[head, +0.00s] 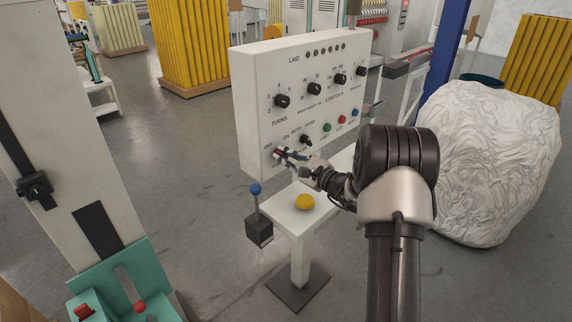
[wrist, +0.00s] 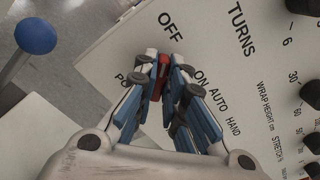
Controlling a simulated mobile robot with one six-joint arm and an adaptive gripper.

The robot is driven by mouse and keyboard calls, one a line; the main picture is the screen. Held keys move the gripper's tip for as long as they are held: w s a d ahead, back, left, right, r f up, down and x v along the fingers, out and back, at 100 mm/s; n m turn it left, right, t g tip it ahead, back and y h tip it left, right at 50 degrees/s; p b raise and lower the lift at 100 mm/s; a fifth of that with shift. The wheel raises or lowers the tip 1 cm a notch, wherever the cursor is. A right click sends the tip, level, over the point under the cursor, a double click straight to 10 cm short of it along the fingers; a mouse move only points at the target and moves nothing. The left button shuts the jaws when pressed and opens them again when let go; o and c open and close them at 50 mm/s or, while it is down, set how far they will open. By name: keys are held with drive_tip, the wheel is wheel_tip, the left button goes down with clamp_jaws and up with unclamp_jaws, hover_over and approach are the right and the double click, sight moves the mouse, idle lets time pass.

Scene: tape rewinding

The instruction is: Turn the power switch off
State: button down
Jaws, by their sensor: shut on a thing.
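The control panel (head: 258,100) is an upright white box with OFF and ON lettering at its lower left. The power switch (wrist: 157,86) is a small red and dark part beside the OFF label in the wrist view, mostly hidden by my fingers. My gripper (head: 281,155) reaches the panel's lower left corner in the head view. In the wrist view its blue and white fingers close around the switch from both sides.
Black knobs (head: 314,89) and coloured buttons (head: 342,119) sit right of and above my gripper. A yellow button (head: 303,202) is on the white stand below. A blue-balled lever (head: 256,189) stands at its left. A wrapped white bale (head: 490,160) is at the right.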

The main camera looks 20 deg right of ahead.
drive_tip(key=shift+n+b, duration=0.3)
drive_tip(key=shift+n, duration=0.1)
drive_tip(key=c, duration=1.7)
unclamp_jaws()
drive_tip(key=shift+o, duration=0.2)
drive_tip(key=shift+s, duration=0.1)
drive_tip(key=v, duration=1.1)
drive_tip(key=shift+s+d, duration=0.15)
drive_tip(key=shift+s, duration=0.25)
drive_tip(key=shift+r, duration=0.1)
